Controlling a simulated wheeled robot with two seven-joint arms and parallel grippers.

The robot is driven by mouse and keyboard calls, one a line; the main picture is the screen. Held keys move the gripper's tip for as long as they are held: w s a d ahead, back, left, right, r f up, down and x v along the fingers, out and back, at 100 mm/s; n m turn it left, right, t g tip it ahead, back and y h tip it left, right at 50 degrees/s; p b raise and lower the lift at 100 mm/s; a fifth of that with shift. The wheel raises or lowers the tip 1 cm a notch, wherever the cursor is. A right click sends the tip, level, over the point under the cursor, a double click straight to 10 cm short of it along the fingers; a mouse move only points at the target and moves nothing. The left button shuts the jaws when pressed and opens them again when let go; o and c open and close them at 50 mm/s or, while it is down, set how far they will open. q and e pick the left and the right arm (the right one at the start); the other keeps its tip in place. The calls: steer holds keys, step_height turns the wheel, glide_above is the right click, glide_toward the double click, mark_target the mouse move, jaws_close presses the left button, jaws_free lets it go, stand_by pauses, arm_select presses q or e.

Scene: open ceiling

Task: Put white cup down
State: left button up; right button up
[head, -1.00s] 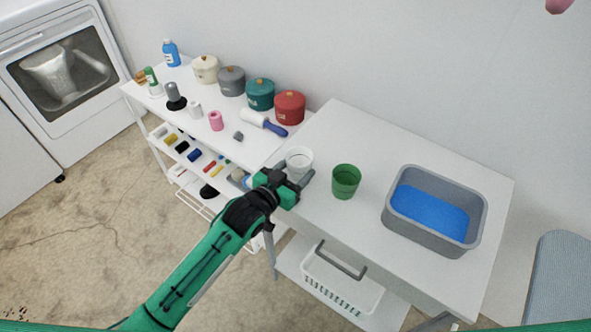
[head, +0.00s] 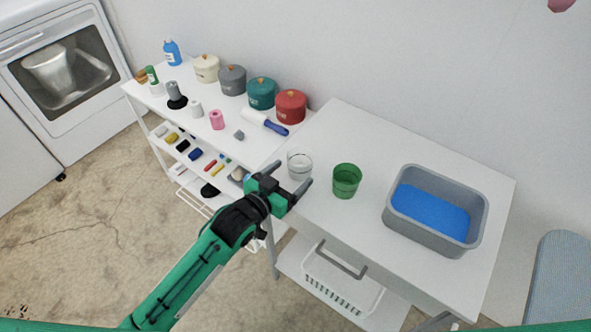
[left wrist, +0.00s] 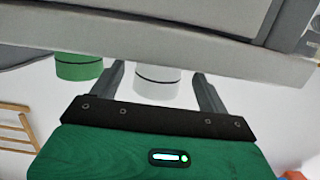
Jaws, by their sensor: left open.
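The white cup (head: 299,165) stands upright on the white table (head: 345,128), near its left edge. It also shows between the fingers in the left wrist view (left wrist: 157,84). My left gripper (head: 292,186) is open at the table's left edge, its fingers just on the near side of the cup; I cannot tell whether either finger touches it. A green cup (head: 346,181) stands to the right of the white cup, and it also shows in the left wrist view (left wrist: 79,66). My right gripper is not in view.
A grey basin with blue inside (head: 432,211) is on the table's right part. A white shelf at left holds several canisters, such as the red one (head: 291,106), and a blue-handled roller (head: 265,122). A white basket (head: 341,281) sits below the table.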

arm_select(q)
steer(key=v, duration=0.8)
steer(key=shift+s+a, duration=0.2)
steer(key=shift+s, duration=0.05)
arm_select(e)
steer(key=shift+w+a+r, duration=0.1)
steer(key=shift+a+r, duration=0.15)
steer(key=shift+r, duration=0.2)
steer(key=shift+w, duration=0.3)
